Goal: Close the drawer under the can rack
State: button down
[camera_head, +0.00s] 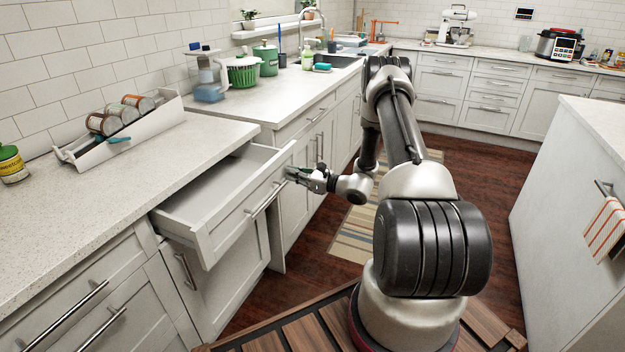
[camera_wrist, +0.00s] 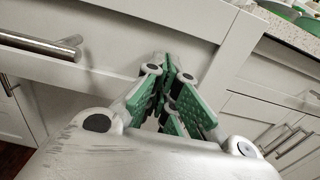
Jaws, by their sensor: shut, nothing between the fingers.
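The drawer (camera_head: 212,205) under the can rack is pulled out from the counter, and its inside looks empty. Its front panel carries a metal bar handle (camera_head: 266,199). The can rack (camera_head: 124,132) is white, holds several cans and stands on the counter above. My gripper (camera_head: 296,175) is shut and empty, at the far end of the drawer front, close to the panel. In the wrist view, the gripper's green fingers (camera_wrist: 172,88) point at the white drawer front (camera_wrist: 110,45), with the handle (camera_wrist: 45,46) to their left. I cannot tell whether the fingertips touch the panel.
A closed cabinet door (camera_head: 225,290) is below the drawer. The striped rug (camera_head: 362,225) and wooden floor lie beyond my arm. A kitchen island (camera_head: 575,190) with a hanging towel (camera_head: 606,229) stands to the right.

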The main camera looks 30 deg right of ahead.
aim_at(251, 168)
jog(key=x, duration=1.7)
jog(key=shift+w+a, duration=0.2)
jog(key=shift+a, duration=0.05)
jog(key=shift+w+a+r, duration=0.1)
jog(key=shift+w+a, duration=0.05)
jog(key=shift+w, duration=0.1)
jog(key=shift+r, duration=0.1)
